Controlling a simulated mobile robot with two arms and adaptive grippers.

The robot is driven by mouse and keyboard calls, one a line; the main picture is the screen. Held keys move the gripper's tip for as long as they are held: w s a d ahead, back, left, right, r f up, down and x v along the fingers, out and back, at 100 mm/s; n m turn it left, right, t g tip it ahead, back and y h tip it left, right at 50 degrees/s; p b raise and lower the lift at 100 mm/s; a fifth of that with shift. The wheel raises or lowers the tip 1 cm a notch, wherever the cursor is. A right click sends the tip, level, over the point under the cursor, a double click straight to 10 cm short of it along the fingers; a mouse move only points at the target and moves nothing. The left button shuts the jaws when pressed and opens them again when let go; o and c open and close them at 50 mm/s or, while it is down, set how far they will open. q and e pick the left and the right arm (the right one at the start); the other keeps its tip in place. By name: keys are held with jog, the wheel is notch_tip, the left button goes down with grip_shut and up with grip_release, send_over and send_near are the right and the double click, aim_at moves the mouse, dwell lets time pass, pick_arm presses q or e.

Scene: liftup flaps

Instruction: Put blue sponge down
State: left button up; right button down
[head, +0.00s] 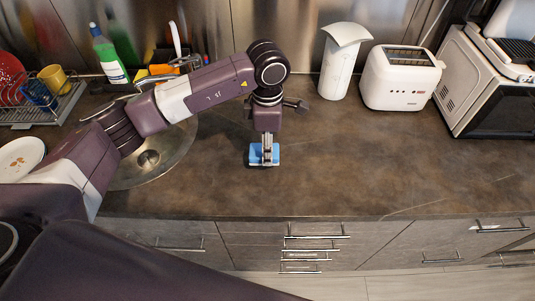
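The blue sponge (256,161) is at the brown countertop (340,160), right of the sink. My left gripper (267,155) points straight down over it, with its fingers close together on the sponge's middle. It looks shut on the sponge, which shows on both sides of the fingers. Whether the sponge's underside touches the counter or hangs just above it is hard to tell from above. My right gripper is not in view.
A round sink (180,155) lies left, partly under my arm. A white pitcher (338,72), toaster (400,80) and microwave (480,85) line the back right. The counter's middle and right front are clear.

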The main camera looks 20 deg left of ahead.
pick_arm(q)
notch_tip(320, 180, down, 4)
jog(key=shift+f+p, duration=0.25)
jog(key=shift+p, duration=0.35)
jog(key=shift+f, duration=0.3)
jog(key=shift+f, duration=0.1)
jog(key=shift+f+b, duration=0.15)
jog(key=shift+b, duration=0.15)
jog(key=o, duration=1)
jog(key=shift+r, duration=0.2)
